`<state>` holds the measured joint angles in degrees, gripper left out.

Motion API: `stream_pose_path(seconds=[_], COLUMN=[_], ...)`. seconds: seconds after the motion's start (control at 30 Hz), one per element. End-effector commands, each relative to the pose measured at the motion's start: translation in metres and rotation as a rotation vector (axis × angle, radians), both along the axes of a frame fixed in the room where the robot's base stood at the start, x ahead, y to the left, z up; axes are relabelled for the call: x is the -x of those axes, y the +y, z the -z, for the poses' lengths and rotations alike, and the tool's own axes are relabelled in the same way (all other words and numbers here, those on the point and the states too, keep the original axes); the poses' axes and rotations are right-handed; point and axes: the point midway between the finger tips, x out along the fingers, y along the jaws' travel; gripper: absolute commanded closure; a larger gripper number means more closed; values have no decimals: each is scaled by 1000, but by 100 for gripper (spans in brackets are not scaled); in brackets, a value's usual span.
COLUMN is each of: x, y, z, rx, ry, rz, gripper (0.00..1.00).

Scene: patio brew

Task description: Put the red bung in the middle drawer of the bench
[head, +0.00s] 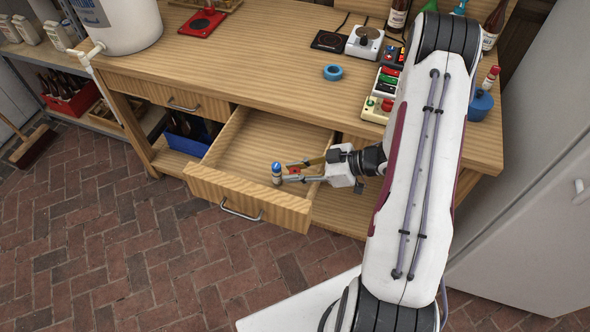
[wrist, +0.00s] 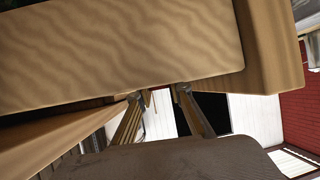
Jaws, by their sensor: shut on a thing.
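The middle drawer (head: 205,181) of the bench is pulled out, and its wooden floor is bare over most of its area. My gripper (head: 287,173) reaches in from the right, above the front right part of the drawer, fingers pointing left. A small red thing, which looks like the red bung (head: 294,170), shows between the fingers, and they appear shut on it. A small blue-topped piece (head: 277,172) shows just beyond the fingertips; whether it touches them is unclear. In the wrist view my fingers (wrist: 159,94) show close under a wooden board, and the bung cannot be made out.
A blue crate (head: 186,141) sits under the bench, left of the drawer. The white fridge (head: 535,150) stands on the right.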

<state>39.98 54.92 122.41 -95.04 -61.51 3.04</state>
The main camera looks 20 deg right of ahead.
Motion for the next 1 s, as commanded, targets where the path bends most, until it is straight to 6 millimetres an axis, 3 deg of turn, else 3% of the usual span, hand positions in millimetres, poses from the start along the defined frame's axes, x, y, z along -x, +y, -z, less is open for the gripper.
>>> stream_pose_path(seconds=[0.27,0.3,0.33,0.37,1.0], x=[0,0,0,0,0], y=[0,0,0,0,0], z=[3,3,3,3,-6], rx=[-1,-1,-1,-1,1], ry=[1,1,1,1,-1], rz=[0,0,0,0,0], gripper=[94,73,65,64,64])
